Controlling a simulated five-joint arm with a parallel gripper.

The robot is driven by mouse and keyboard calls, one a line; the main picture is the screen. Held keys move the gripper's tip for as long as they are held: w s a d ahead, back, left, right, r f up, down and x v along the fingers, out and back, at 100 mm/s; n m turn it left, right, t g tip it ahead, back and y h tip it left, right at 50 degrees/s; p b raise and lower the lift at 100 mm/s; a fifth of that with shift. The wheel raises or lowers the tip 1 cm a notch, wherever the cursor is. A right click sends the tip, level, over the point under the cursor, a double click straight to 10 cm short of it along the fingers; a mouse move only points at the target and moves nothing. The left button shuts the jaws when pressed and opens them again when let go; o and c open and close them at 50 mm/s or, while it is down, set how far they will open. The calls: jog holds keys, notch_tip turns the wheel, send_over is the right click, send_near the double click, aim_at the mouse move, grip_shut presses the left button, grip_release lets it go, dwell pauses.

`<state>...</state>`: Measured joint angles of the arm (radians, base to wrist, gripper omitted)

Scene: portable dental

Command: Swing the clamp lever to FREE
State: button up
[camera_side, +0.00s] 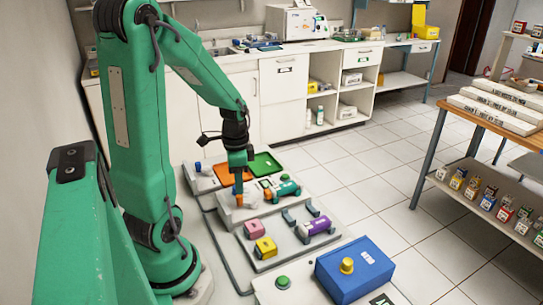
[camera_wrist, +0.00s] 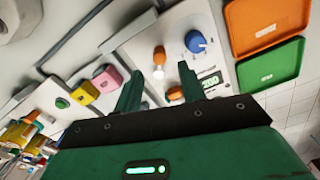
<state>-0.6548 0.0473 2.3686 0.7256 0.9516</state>
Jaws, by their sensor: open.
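My gripper (camera_side: 238,172) points down over the grey fixture panel (camera_side: 228,214), just above a small upright orange piece (camera_side: 238,187). In the wrist view my two green fingers are spread apart (camera_wrist: 159,82). An orange lever-like piece (camera_wrist: 159,55) with a pale rounded part below it shows in the gap beyond the fingertips, and this is probably the clamp lever. I cannot tell whether the fingers touch it. Any FREE marking is not readable. A green cylindrical body (camera_side: 285,188) lies beside the gripper.
An orange tray (camera_side: 232,172) and a green tray (camera_side: 262,163) lie behind. Pink (camera_side: 254,228) and yellow (camera_side: 266,247) blocks and a blue box (camera_side: 354,268) stand nearer the camera.

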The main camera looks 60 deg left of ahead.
aim_at(240, 196)
jog(key=shift+f, duration=2.9)
grip_shut()
